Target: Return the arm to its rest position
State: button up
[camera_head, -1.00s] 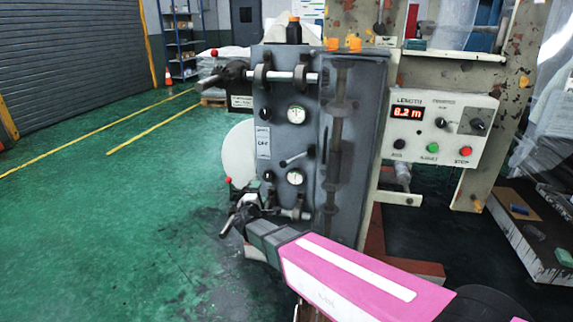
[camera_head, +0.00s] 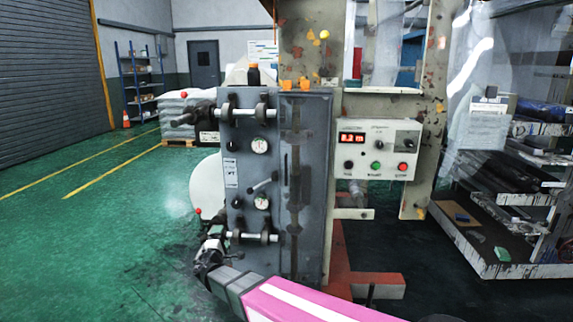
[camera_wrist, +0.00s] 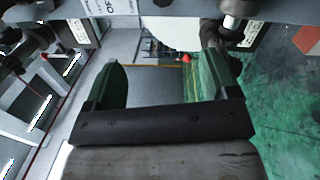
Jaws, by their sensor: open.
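My arm comes in from the bottom of the head view, with a pink link and grey joints. It reaches toward the lower left of the grey machine (camera_head: 312,240). The arm's far end overlaps the machine's lower knob and clamp in the picture, so the fingertips are hard to make out there. In the wrist view my gripper (camera_wrist: 158,88) is open, with a dark green finger on each side and nothing held between them. Parts of the machine show at that view's top edge. Whether my gripper touches the machine cannot be told.
The machine carries gauges, a red-tipped lever (camera_head: 198,211) and a control box (camera_head: 376,149) reading about 8.2 m. A rack with rolls (camera_head: 520,180) stands at the right. A wrapped pallet load (camera_head: 183,105) is behind at the left. The green floor (camera_head: 90,245) at the left is clear.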

jog(key=d+f+m+g+h, duration=0.25)
jog(key=d+m+g, duration=0.25)
jog(key=d, duration=0.9)
jog(key=d+f+m+g+h, duration=0.2)
jog(key=d+m+g+h, duration=0.25)
jog(key=d, duration=1.05)
jog(key=s+d+f+m+g+y, duration=0.1)
jog(key=s+d+m+g+y, duration=0.3)
jog(key=s+d, duration=0.3)
jog(key=s+d+f+m+g+y, duration=0.2)
jog(key=s+d+m+g+y, duration=0.2)
jog(key=s+d, duration=0.3)
jog(key=shift+d+f+m+g+y, duration=0.3)
jog(key=shift+d+m+g, duration=0.35)
jog(key=shift+d, duration=0.25)
jog(key=shift+w, duration=0.1)
